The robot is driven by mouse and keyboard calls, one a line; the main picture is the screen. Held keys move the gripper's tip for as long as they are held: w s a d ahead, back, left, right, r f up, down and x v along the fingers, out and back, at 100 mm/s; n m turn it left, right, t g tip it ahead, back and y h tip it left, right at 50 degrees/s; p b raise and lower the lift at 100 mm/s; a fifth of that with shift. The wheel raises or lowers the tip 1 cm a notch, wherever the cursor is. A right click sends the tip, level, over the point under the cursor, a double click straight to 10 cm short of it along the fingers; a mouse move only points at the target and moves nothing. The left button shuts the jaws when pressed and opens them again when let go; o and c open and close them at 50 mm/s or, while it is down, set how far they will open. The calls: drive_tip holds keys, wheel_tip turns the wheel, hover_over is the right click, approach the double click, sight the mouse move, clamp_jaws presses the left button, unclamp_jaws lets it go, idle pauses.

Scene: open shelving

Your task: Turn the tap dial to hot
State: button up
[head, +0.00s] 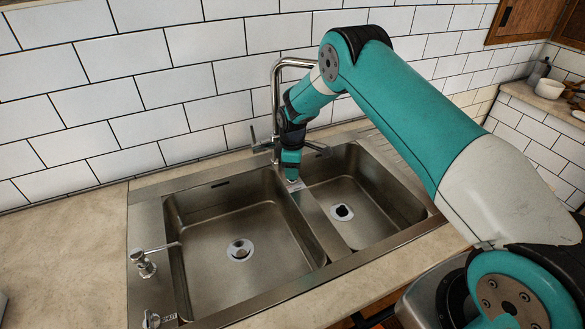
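The tap (276,95) is a chrome arched spout behind the double sink, at its middle. A thin lever (260,143) stands out on the left near its base. I cannot make out any hot or cold marks. My arm hangs down in front of the tap and hides part of its spout and body. My gripper (293,182) points down near the divider between the basins, in front of and a little right of the tap base. Its fingers are too small and hidden to tell open from shut. I cannot tell whether it touches anything.
The steel sink (148,210) has a large left basin and a smaller right one, both empty. A small chrome fitting (143,264) stands at its left edge, another knob (152,319) below it. A tiled wall rises close behind. A white bowl (549,88) sits far right.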

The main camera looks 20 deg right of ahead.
drive_tip(key=shift+f, duration=0.65)
clamp_jaws()
